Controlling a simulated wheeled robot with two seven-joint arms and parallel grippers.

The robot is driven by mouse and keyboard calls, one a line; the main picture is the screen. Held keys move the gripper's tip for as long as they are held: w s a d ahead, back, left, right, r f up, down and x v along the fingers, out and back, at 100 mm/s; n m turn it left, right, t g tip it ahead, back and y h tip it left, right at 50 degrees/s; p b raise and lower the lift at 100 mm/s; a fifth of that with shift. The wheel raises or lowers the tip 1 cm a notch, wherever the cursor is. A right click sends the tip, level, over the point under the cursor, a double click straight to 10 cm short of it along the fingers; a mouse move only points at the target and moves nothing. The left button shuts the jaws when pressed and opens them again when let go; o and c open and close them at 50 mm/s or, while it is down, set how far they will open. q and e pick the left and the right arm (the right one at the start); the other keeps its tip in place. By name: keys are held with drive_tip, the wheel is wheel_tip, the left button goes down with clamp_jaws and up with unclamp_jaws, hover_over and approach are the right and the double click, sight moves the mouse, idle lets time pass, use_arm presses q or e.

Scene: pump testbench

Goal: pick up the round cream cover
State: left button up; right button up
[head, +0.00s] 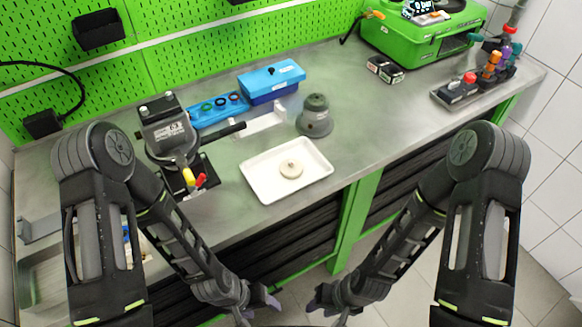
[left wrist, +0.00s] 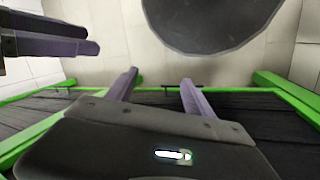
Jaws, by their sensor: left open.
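The round cream cover (head: 291,168) lies in the white tray (head: 259,185) on the metal workbench. It is a small disc with a raised knob in its middle. My left gripper (head: 262,307) is low in front of the bench, below the level of the top, far from the cover. In the left wrist view its two purple-grey fingers (left wrist: 160,84) stand apart with nothing between them. My right gripper (head: 326,302) is also low in front of the bench, beside the left one, and too small to tell its jaws. The cover does not show in the left wrist view.
A grey pump-like part (head: 314,117) stands behind the tray. A black device with a yellow-red handle (head: 170,135) stands left of it. A blue box (head: 271,82) is at the back. The bench top (head: 365,130) right of the tray is clear.

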idle(0.4)
use_arm(q)
drive_tip(key=shift+w+f+b, duration=0.1)
drive_tip(key=shift+f+b, duration=0.8)
drive_tip(key=shift+b, duration=0.1)
drive_tip(key=shift+c, duration=0.2)
